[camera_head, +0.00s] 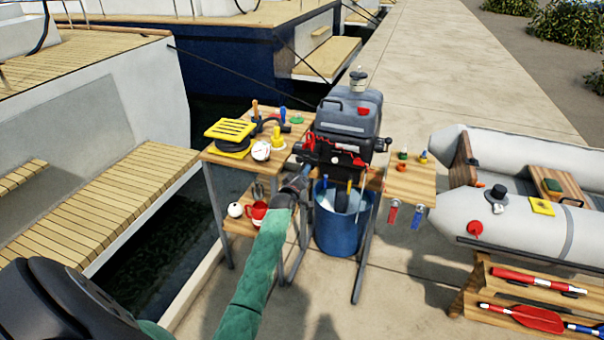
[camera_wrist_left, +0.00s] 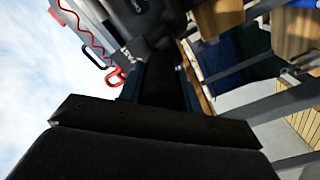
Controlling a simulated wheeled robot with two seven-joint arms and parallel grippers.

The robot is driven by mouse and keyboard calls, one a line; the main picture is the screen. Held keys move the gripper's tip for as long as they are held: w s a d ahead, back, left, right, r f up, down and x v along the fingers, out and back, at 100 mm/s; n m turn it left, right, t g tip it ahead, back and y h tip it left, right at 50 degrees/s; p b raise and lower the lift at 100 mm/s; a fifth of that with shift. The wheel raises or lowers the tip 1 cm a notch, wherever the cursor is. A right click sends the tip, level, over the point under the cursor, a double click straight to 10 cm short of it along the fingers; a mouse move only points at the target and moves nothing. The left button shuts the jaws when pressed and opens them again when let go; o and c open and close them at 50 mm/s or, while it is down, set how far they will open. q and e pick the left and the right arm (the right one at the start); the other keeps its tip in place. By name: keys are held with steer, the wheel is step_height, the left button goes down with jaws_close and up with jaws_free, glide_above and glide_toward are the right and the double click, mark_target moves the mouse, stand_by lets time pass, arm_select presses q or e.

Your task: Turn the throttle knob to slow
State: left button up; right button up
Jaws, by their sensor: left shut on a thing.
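The grey and black outboard motor (camera_head: 345,118) stands upright on a stand in the middle of the head view. My left gripper (camera_head: 303,175) reaches up to the lower left of its dark front, below the red parts. In the left wrist view, the jaws (camera_wrist_left: 160,88) are closed around a dark piece, which I take to be the throttle knob; the jaws mostly hide it. Any mark or pointer on the knob is too small or hidden to read. My right gripper is not in view.
A wooden side table (camera_head: 212,152) with a yellow slatted box (camera_head: 230,130) and a white gauge (camera_head: 261,151) stands left. A blue water barrel (camera_head: 338,238) is below the motor. A small shelf (camera_head: 410,187) and a grey inflatable boat (camera_head: 515,230) are right.

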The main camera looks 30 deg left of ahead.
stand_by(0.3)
arm_select(q)
steer(key=o, duration=1)
